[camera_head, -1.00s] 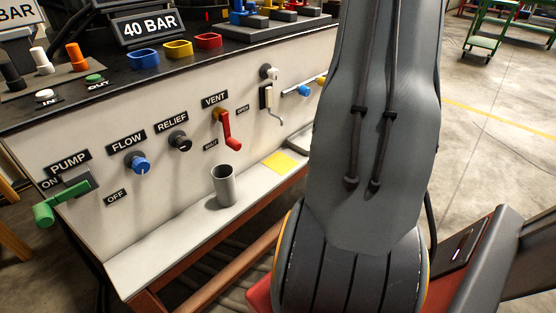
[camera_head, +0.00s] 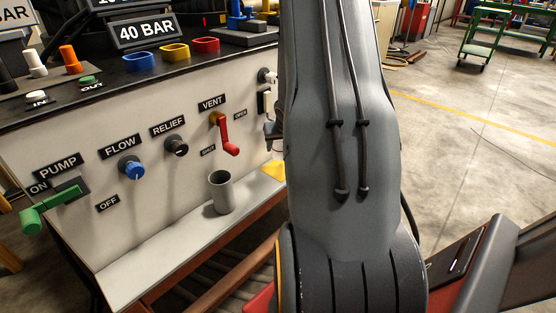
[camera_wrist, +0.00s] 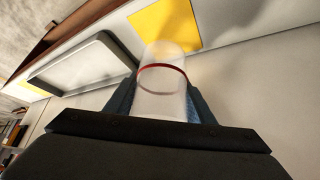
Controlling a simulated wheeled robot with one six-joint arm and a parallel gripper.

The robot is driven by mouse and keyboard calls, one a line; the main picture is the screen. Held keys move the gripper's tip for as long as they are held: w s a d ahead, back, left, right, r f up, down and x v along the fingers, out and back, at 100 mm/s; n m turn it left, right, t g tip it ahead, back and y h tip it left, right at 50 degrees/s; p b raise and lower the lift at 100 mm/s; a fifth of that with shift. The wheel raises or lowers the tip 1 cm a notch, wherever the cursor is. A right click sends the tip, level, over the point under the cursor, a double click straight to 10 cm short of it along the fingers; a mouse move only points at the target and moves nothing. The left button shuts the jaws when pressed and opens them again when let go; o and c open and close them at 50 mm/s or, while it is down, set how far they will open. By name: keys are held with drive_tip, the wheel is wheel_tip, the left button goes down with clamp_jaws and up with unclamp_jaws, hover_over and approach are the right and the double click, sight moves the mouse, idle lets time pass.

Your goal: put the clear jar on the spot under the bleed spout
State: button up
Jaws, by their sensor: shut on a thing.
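The clear jar (camera_wrist: 160,78), see-through with a red ring, is between the fingers of my gripper (camera_wrist: 163,97) in the wrist view. My gripper is shut on it. A yellow square spot (camera_wrist: 166,22) lies on the pale ledge just beyond the jar's far end, and the jar overlaps its edge in the picture. White fittings (camera_head: 268,76) on the panel above are partly covered, so I cannot make out the bleed spout clearly.
A grey cup (camera_head: 220,193) stands on the ledge (camera_head: 165,245) left of the yellow spot. A red vent lever (camera_head: 229,138) sticks out above it. In the wrist view a grey-rimmed tray (camera_wrist: 85,62) lies left of the jar.

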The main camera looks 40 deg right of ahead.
sight(281, 145)
drive_tip(key=shift+w+f+b, duration=0.2)
drive_tip(key=shift+f+b, duration=1.35)
drive_tip(key=shift+f, duration=1.45)
drive_tip(key=o, duration=1.1)
drive_tip(key=shift+f, duration=0.15)
drive_tip(key=shift+r, duration=0.35)
drive_tip(key=p+v, duration=0.4)
drive_tip(key=v, duration=0.7)
drive_tip(key=shift+s+a+r, duration=0.1)
drive_tip(key=shift+s+r, duration=0.1)
drive_tip(key=shift+r, duration=0.05)
